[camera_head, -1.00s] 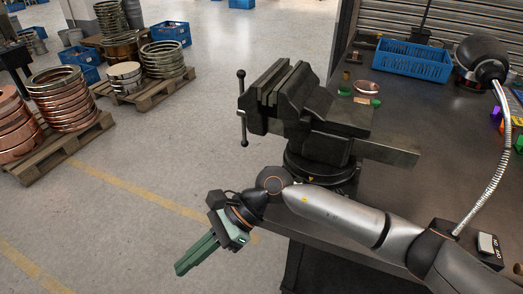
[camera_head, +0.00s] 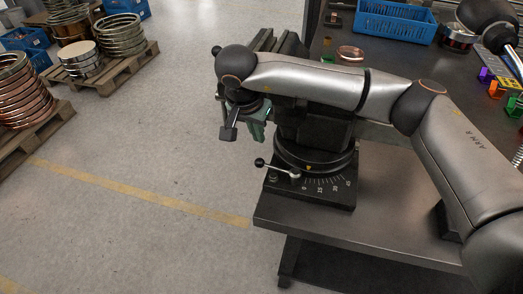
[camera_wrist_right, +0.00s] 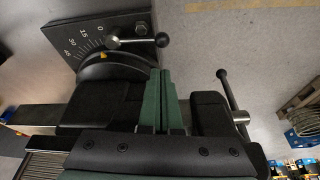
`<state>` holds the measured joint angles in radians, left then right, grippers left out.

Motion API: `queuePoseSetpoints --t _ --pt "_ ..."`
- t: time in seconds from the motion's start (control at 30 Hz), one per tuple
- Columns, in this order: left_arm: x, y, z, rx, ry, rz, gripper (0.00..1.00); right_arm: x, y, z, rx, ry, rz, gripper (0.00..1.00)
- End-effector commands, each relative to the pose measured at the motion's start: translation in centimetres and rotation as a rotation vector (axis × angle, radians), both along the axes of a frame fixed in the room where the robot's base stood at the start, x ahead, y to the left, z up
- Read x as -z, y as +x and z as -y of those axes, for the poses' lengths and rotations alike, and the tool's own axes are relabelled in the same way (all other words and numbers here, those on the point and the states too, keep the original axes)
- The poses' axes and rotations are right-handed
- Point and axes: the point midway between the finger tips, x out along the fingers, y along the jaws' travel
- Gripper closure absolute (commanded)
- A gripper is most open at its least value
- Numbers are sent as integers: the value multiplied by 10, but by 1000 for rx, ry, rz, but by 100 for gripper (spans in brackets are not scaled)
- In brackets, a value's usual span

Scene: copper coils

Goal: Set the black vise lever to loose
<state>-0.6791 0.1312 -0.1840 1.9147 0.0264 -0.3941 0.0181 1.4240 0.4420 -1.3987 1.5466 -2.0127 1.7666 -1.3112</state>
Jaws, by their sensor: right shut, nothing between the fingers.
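The black vise (camera_head: 310,130) is bolted to the workbench, with its upper part largely hidden behind my right arm. A short lever (camera_head: 278,168) with a black ball end sits on its base plate beside the angle scale, with the ball pointing left. The lever also shows in the right wrist view (camera_wrist_right: 140,41). My right gripper (camera_head: 257,127) is over the vise's left side, with its green fingers shut and empty. In the wrist view the fingers (camera_wrist_right: 161,80) point toward the base, apart from the lever. My left gripper is out of view.
The vise's clamping bar (camera_wrist_right: 231,95) stands beside the fingers in the wrist view. Pallets of copper coils (camera_head: 100,70) stand left. The floor between is clear.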

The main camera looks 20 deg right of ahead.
Motion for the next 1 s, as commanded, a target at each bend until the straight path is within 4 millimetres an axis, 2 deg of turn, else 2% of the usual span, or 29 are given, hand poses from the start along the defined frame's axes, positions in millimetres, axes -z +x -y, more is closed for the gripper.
queuePoseSetpoints --t 0.17,0.27,0.7,1.0 --pt "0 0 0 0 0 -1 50 4 0 0 1 4 -2 100" --pt "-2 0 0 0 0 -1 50 15 2 3 2 3 -5 100" --pt "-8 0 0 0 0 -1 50 84 18 18 2 4 -3 100" --pt "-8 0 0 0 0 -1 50 96 21 21 -1 3 -1 100"
